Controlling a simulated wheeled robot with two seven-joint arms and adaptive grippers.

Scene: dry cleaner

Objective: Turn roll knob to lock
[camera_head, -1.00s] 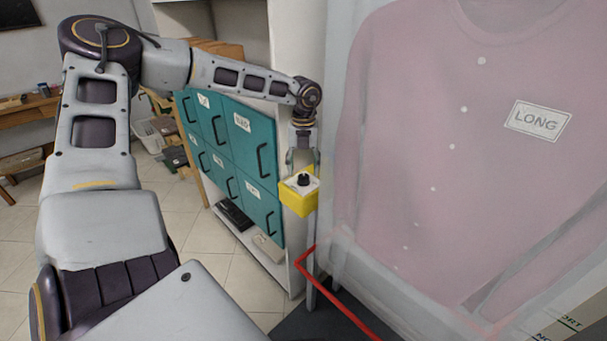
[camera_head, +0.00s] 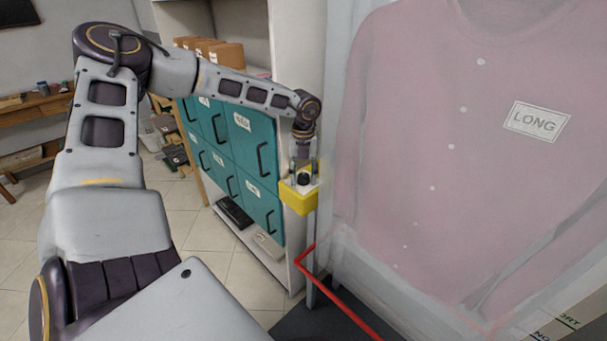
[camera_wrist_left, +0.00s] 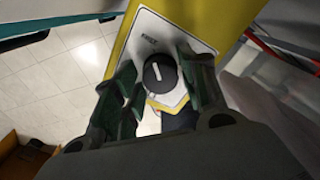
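The roll knob (camera_head: 304,179) is a small black dial on top of a yellow box (camera_head: 299,201) with a white label plate. In the left wrist view the round knob (camera_wrist_left: 160,73) has a white pointer line and sits between the open fingers. My left gripper (camera_head: 304,176) points down over the box, with one finger on each side of the knob. The fingers look apart from the knob; contact cannot be seen clearly. In the left wrist view my left gripper (camera_wrist_left: 160,85) partly covers the label plate (camera_wrist_left: 185,25). My right gripper is not in view.
Teal drawers (camera_head: 230,150) with black handles stand left of the box. A clear-bagged pink shirt (camera_head: 430,150) tagged LONG fills the right side. A red rail (camera_head: 340,300) runs below the box. Open tiled floor lies at lower left.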

